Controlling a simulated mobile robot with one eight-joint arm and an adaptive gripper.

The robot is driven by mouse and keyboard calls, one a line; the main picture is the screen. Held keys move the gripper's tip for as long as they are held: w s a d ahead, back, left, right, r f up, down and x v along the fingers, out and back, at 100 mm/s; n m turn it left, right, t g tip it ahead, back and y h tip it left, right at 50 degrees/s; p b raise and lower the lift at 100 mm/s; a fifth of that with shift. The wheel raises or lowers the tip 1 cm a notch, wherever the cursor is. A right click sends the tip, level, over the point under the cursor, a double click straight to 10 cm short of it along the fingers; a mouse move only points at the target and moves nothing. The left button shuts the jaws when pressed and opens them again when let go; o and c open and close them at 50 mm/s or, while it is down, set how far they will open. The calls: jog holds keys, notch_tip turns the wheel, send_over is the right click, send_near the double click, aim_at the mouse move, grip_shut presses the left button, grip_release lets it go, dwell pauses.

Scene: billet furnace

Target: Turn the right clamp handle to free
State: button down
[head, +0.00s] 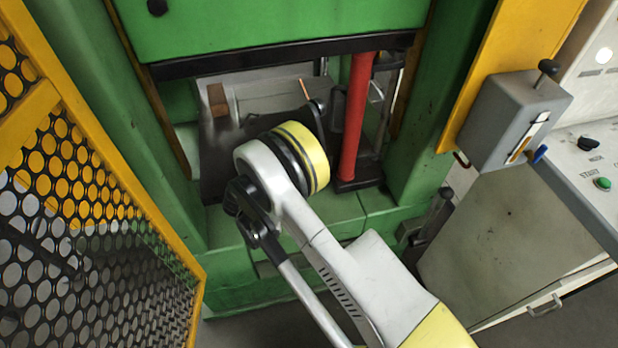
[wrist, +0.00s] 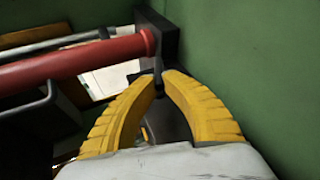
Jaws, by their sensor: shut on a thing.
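My gripper (wrist: 160,80) shows in the wrist view, its two yellow fingers closed together at the tips on a small dark part, which I take for the right clamp handle (wrist: 158,66). Most of the handle is hidden between and behind the fingertips. It sits close to the end of a red bar (wrist: 80,60) and a dark block. In the head view my arm reaches into the press opening, and its yellow-banded wrist hides the gripper and what it holds.
The red post (head: 357,115) stands right of my wrist in the green press frame (head: 412,150). A yellow mesh guard (head: 80,210) is at left. A grey box with a lever (head: 515,115) and a control panel (head: 590,165) are at right. A green wall (wrist: 260,80) is close beside my gripper.

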jog(key=shift+f+t+h, duration=0.2)
jog(key=shift+t+h, duration=0.1)
jog(key=shift+t, duration=0.1)
jog(key=shift+h, duration=0.3)
jog(key=c, duration=1.5)
grip_release()
jog(key=shift+o, duration=0.2)
jog(key=v, duration=0.7)
jog(key=shift+a, duration=0.2)
jog(key=shift+s+r, duration=0.1)
jog(key=shift+s, duration=0.05)
